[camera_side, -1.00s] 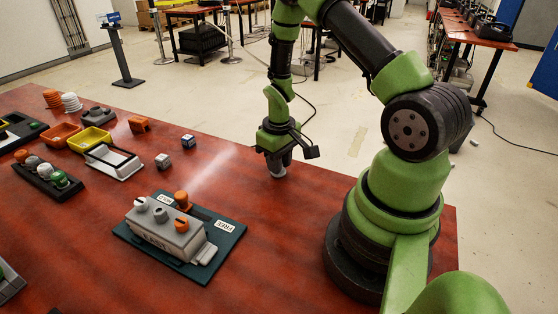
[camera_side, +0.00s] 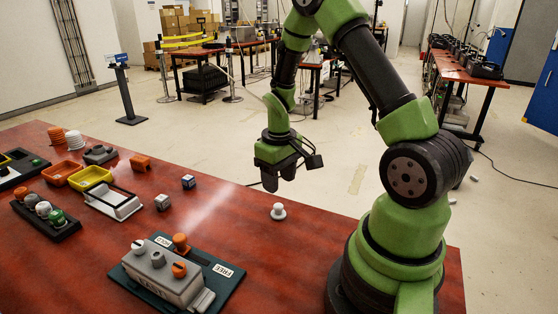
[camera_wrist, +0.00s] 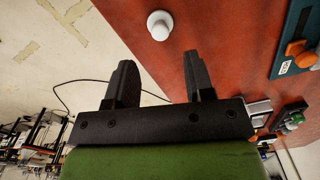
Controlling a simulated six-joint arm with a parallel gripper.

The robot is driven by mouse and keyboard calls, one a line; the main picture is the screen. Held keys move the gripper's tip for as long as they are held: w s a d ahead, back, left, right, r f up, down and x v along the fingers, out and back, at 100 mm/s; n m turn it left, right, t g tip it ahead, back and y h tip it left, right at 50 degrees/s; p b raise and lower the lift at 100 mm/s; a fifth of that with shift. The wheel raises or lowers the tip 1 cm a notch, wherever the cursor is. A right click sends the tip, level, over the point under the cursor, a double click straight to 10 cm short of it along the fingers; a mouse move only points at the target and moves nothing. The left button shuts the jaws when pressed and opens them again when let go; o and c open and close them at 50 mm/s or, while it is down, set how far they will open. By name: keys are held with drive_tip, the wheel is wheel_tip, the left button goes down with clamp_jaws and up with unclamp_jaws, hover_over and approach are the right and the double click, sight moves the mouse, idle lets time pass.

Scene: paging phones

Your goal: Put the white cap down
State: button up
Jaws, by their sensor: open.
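The white cap (camera_side: 278,211) stands upright on the red-brown table, near its far edge. It also shows at the top of the wrist view (camera_wrist: 160,25), apart from my fingers. My gripper (camera_side: 279,180) is open and empty. It hangs above and a little behind the cap in the side view. In the wrist view its two dark fingers (camera_wrist: 157,75) stand well apart with nothing between them.
A grey phone-like box (camera_side: 165,270) with several knobs sits on a dark green board (camera_side: 228,283) at the front. Two small dice-like cubes (camera_side: 188,182), yellow (camera_side: 91,177) and orange trays (camera_side: 60,173), and a black rack (camera_side: 47,222) lie leftward. The table around the cap is clear.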

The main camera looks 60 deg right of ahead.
drive_tip(key=s+a+r+t, duration=0.15)
drive_tip(key=a+r, duration=0.25)
drive_tip(key=r, duration=0.5)
drive_tip(key=s+a+r+t, duration=0.1)
drive_tip(key=a+r+t, duration=0.1)
drive_tip(key=a+r, duration=0.45)
drive_tip(key=s+a+r+m+t+y, duration=0.1)
drive_tip(key=s+a+r+t+y, duration=0.1)
drive_tip(key=s+a+r, duration=0.3)
drive_tip(key=s+r+t, duration=0.1)
drive_tip(key=s+r, duration=0.1)
drive_tip(key=s, duration=0.1)
drive_tip(key=shift+a+t, duration=0.25)
drive_tip(key=shift+t, duration=0.1)
idle(1.0)
